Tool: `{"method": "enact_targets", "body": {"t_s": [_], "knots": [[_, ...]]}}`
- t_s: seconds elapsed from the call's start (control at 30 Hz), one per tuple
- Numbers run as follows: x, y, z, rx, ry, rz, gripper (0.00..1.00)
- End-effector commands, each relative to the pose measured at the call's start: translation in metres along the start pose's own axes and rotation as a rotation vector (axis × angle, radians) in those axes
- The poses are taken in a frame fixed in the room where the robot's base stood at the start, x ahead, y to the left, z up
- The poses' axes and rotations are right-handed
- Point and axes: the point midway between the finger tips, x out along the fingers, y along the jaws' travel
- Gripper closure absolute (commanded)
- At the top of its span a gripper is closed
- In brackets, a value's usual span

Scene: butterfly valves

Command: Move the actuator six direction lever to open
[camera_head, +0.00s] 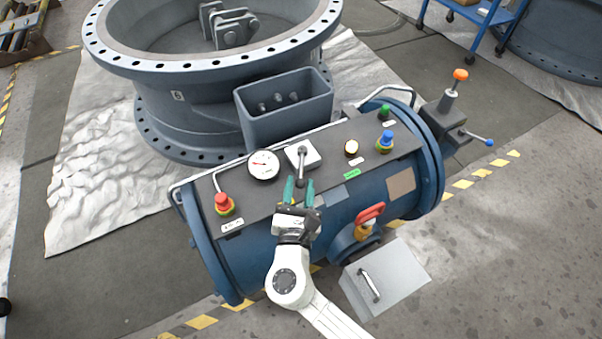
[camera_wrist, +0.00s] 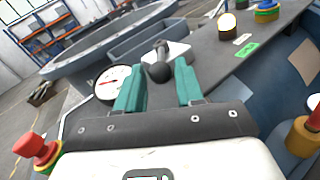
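The direction lever (camera_head: 300,164) rises from a pale square plate on top of the blue cylindrical actuator (camera_head: 240,270). In the wrist view, its dark ball knob (camera_wrist: 159,72) points towards me, with the shaft running back to the plate (camera_wrist: 178,50). My gripper (camera_head: 299,187) has two green fingers and is at the knob end of the lever. In the wrist view, my gripper (camera_wrist: 161,80) is open, with the knob between or just beyond the fingertips. I cannot tell whether either finger touches it.
A pressure gauge (camera_head: 263,165) and red button (camera_head: 224,203) lie left of the lever. A lit button (camera_head: 351,147), blue button (camera_head: 385,142) and green button (camera_head: 384,111) lie right. An open box (camera_head: 285,119) stands behind. A red-handled valve (camera_head: 369,213) is on the front.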

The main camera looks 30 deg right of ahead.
Motion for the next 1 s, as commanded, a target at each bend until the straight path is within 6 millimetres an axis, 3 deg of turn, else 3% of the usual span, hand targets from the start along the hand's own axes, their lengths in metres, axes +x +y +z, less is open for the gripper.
{"method": "enact_targets", "body": {"t_s": [0.1, 0.3, 0.67, 1.0], "knots": [[0.021, -0.001, -0.001, 0.001, -0.001, -0.003, 0.63], [0.041, -0.001, -0.001, 0.001, 0.0, -0.001, 0.63], [0.046, -0.001, 0.0, 0.002, 0.001, -0.001, 0.63], [0.046, -0.001, 0.0, 0.002, 0.001, -0.001, 0.94]]}}
